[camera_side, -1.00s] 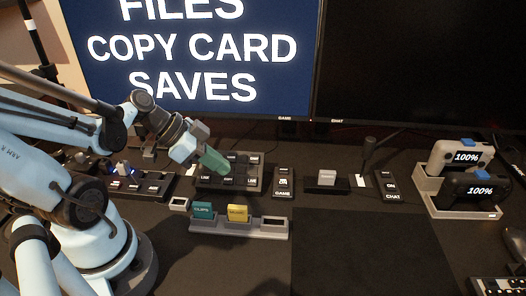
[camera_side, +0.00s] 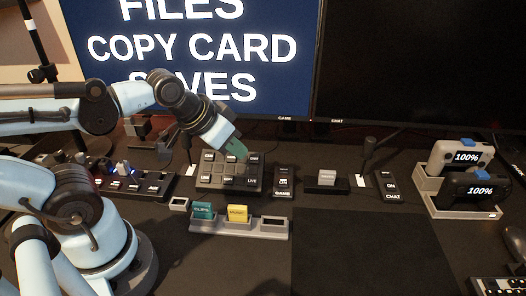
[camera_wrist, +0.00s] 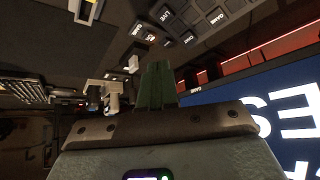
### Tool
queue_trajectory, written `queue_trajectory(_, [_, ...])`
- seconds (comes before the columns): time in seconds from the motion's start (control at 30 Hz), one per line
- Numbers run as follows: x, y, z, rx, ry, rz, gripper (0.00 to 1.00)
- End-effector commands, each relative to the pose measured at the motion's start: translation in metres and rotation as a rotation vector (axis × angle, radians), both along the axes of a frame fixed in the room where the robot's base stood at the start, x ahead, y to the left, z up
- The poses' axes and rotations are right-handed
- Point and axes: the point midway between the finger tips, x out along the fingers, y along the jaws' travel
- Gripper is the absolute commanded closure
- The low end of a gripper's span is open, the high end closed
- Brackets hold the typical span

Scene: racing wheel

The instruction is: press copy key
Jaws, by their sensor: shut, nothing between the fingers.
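The key pad (camera_side: 217,187) is a dark box with rows of small labelled keys, in the middle of the side view. The labels are too small to read surely, so I cannot tell which one is the copy key. My gripper (camera_side: 238,152) is shut and empty, its green fingertips angled down over the upper right keys of the pad. I cannot tell whether the tips touch a key. In the wrist view my green fingers (camera_wrist: 157,84) are together, with some keys (camera_wrist: 196,18) beyond them.
A holder with teal and yellow cards (camera_side: 237,214) stands in front of the pad. A control box (camera_side: 283,182) lies to its right. A screen (camera_side: 200,50) reading "FILES COPY CARD SAVES" stands behind. Two controllers (camera_side: 462,157) sit in a dock at right.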

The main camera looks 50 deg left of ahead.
Motion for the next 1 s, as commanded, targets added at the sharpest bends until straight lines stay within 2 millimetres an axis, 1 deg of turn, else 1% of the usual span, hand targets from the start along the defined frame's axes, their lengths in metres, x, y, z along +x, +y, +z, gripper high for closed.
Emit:
queue_trajectory(0.07, [-0.001, -0.001, 0.000, 0.010, 0.007, -0.011, 1.00])
queue_trajectory(0.17, [-0.006, -0.005, -0.002, 0.070, 0.044, -0.073, 1.00])
queue_trajectory(0.33, [-0.024, -0.011, -0.001, 0.295, 0.172, -0.283, 1.00])
queue_trajectory(0.5, [-0.041, -0.008, 0.007, 0.533, 0.294, -0.472, 1.00])
queue_trajectory(0.6, [-0.047, -0.005, 0.013, 0.631, 0.341, -0.539, 1.00])
queue_trajectory(0.73, [-0.050, -0.003, 0.018, 0.695, 0.372, -0.581, 1.00])
queue_trajectory(1.0, [-0.051, -0.002, 0.019, 0.705, 0.378, -0.586, 1.00])
